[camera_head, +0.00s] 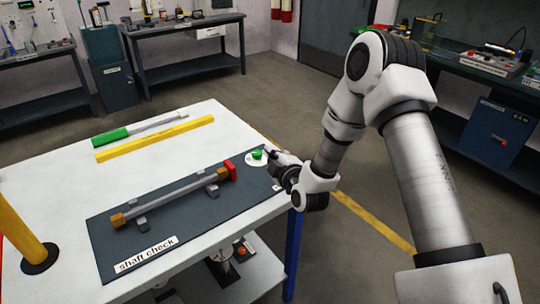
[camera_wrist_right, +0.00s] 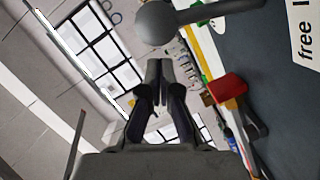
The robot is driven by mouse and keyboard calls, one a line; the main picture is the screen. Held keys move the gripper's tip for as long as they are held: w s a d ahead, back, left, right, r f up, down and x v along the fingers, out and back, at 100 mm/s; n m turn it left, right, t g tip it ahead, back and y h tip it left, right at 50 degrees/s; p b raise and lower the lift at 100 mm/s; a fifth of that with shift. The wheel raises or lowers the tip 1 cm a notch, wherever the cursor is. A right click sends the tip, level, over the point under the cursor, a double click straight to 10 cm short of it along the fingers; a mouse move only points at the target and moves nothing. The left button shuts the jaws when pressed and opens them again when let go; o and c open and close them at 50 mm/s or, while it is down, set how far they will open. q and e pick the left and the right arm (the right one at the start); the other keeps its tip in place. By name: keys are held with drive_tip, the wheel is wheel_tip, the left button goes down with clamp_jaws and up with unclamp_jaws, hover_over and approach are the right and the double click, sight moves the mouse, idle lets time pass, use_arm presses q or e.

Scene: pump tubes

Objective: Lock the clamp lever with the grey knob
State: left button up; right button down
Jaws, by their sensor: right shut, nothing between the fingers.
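The grey knob (camera_wrist_right: 156,22) is a round ball on the end of a grey lever (camera_wrist_right: 205,13) in the right wrist view. It shows just beyond my right gripper's fingertips (camera_wrist_right: 158,64), which are shut and empty; I cannot tell whether they touch the knob. In the head view my right gripper (camera_head: 275,162) is at the right end of the table, beside a green part (camera_head: 257,154) on a white disc. The knob and lever cannot be made out clearly there. My left gripper is not in view.
A grey shaft (camera_head: 176,198) lies on supports on a dark mat (camera_head: 180,235), with a red block (camera_head: 230,170) at its right end. Behind it lie a yellow bar (camera_head: 155,138) and a green-handled tool (camera_head: 110,137). A yellow post (camera_head: 22,232) stands at left.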

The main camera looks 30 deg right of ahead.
drive_tip(key=shift+s+d+f, duration=0.25)
drive_tip(key=shift+s+d, duration=0.05)
drive_tip(key=shift+d, duration=0.25)
drive_tip(key=shift+s+d+f, duration=0.2)
drive_tip(key=shift+s+d, duration=0.05)
drive_tip(key=shift+d, duration=0.25)
drive_tip(key=shift+a, duration=0.2)
drive_tip(key=shift+s+d+m+p, duration=0.15)
drive_tip(key=shift+d+m+p, duration=0.25)
drive_tip(key=shift+d+p, duration=0.6)
drive_tip(key=shift+p, duration=0.15)
drive_tip(key=shift+a+f, duration=0.1)
